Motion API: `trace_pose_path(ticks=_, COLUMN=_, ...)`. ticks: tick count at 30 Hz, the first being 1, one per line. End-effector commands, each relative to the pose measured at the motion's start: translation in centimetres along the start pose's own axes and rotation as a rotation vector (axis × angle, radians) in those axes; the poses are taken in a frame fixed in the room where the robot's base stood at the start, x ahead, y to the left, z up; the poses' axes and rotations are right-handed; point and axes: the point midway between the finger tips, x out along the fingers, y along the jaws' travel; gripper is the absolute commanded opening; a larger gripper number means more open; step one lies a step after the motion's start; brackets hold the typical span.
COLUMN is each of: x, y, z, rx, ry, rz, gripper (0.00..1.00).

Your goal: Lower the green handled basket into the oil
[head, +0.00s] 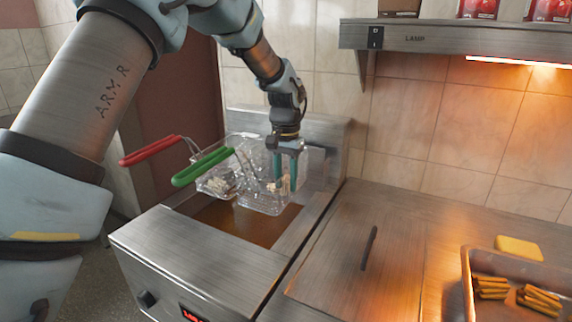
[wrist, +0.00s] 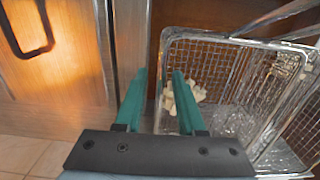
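The green handled basket (head: 264,200) is a wire-mesh basket whose green handle (head: 203,167) points to the left. It hangs above the brown oil (head: 230,222) in the fryer. It also shows in the wrist view (wrist: 235,42), with pale pieces of food (wrist: 187,95) inside. My gripper (head: 286,188) points down at the basket's right side, with its teal fingers apart. In the wrist view my gripper (wrist: 158,75) has one finger outside the basket's side wall and one over its inside. I cannot tell whether either finger touches the wire.
A red handle (head: 150,151) belongs to a second basket (head: 215,186) close on the left. The steel counter (head: 330,270) to the right has a dark bar handle (head: 369,248). A tray (head: 468,290) of fries and a yellow block (head: 519,247) lie farther right. A lamp shelf (head: 440,40) overhangs the counter.

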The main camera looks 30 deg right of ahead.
Motion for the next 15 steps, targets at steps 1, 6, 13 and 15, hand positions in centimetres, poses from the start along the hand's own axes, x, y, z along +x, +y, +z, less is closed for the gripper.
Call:
trace_pose_path(ticks=1, x=0.21, y=0.00, z=0.03, rx=0.000, ry=-0.001, rz=0.000, gripper=0.39)
trace_pose_path(ticks=6, x=0.58, y=-0.01, z=0.02, rx=0.000, ry=-0.001, rz=0.000, gripper=0.39)
trace_pose_path(ticks=13, x=0.56, y=-0.02, z=0.02, rx=0.000, ry=0.000, rz=0.000, gripper=0.31)
trace_pose_path(ticks=15, x=0.55, y=-0.02, z=0.02, rx=0.000, ry=0.000, rz=0.000, gripper=0.23)
